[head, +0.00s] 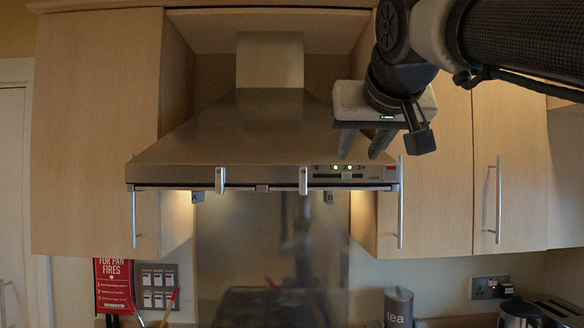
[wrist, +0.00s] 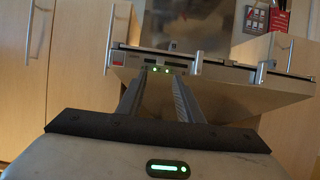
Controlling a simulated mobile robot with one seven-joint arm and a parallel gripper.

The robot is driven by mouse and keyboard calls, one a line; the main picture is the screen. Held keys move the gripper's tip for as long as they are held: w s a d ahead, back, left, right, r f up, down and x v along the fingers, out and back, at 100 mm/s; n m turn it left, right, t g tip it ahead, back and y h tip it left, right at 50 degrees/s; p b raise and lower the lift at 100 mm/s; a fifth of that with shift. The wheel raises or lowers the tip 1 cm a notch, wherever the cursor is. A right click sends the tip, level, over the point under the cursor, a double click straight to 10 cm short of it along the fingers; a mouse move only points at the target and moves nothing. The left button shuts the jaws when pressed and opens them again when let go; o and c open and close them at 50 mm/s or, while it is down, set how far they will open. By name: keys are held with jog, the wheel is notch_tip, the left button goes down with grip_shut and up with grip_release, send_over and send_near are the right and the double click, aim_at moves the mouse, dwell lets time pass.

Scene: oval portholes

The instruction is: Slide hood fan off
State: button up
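The steel hood (head: 235,125) hangs on the wall between wooden cabinets. Its control panel (head: 350,176) is at the right end of the front edge, with lit green lights and a red mark beside it. The panel also shows in the wrist view (wrist: 160,63), between my fingers, with green lights lit. The fan slider is too small to tell apart. My gripper (head: 361,152) is open and empty, fingers apart, pointing down in the head view above and in front of the panel. In the wrist view my gripper (wrist: 162,80) points toward the panel; touching cannot be told.
Two small upright handles (head: 220,180) (head: 303,180) stand on the hood's front edge. A cabinet with bar handles (head: 499,200) is on the right, another cabinet (head: 97,130) on the left. Below are wall switches (head: 159,286), a tea canister (head: 398,306) and a kettle (head: 519,314).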

aim_at(347, 176)
jog(key=p+x, duration=0.1)
jog(key=x, duration=0.8)
jog(key=shift+w+f, duration=0.1)
grip_shut()
